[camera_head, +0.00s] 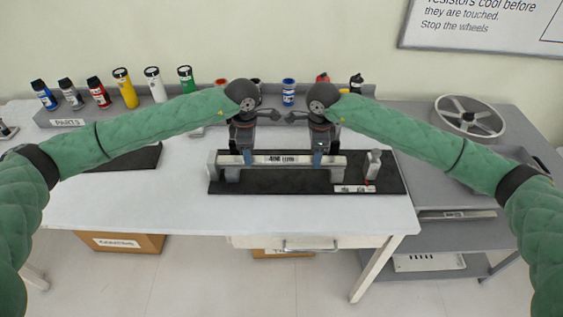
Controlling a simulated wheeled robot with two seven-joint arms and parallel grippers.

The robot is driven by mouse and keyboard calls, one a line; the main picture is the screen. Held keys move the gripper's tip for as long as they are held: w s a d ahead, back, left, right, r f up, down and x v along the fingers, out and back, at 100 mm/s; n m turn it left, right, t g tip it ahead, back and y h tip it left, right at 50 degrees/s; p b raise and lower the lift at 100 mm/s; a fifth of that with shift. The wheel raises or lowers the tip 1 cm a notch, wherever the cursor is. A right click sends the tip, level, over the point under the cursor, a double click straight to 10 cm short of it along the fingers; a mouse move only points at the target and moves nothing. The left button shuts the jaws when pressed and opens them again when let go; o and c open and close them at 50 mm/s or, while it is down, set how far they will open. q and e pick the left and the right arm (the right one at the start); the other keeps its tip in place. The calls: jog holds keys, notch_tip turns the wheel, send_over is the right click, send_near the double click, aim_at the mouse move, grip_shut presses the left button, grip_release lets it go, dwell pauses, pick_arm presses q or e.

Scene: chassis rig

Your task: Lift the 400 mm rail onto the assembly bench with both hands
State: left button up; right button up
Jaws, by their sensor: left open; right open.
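The 400 mm rail (280,159) is a light bar with a printed label. My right gripper (318,157) is open, pointing down at the rail right of the label. Both fingertips are at about the rail's height in the picture. I cannot tell whether they touch it. The rail's ends show free of the grippers.
A small grey post with a red part (373,165) stands on the board's right. Several coloured bottles (125,88) stand in a grey parts rack (68,122) behind. A grey cart (460,245) with a wheel (468,118) stands at right. The bench's front left is clear.

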pick_arm(q)
notch_tip(320, 180, down, 2)
jog(key=shift+w+f, duration=0.1)
pick_arm(e)
notch_tip(320, 180, down, 2)
jog(key=shift+w+f, duration=0.1)
pick_arm(q)
jog(key=shift+f, duration=0.2)
pick_arm(e)
jog(key=shift+f, duration=0.15)
pick_arm(q)
grip_shut()
pick_arm(e)
grip_shut()
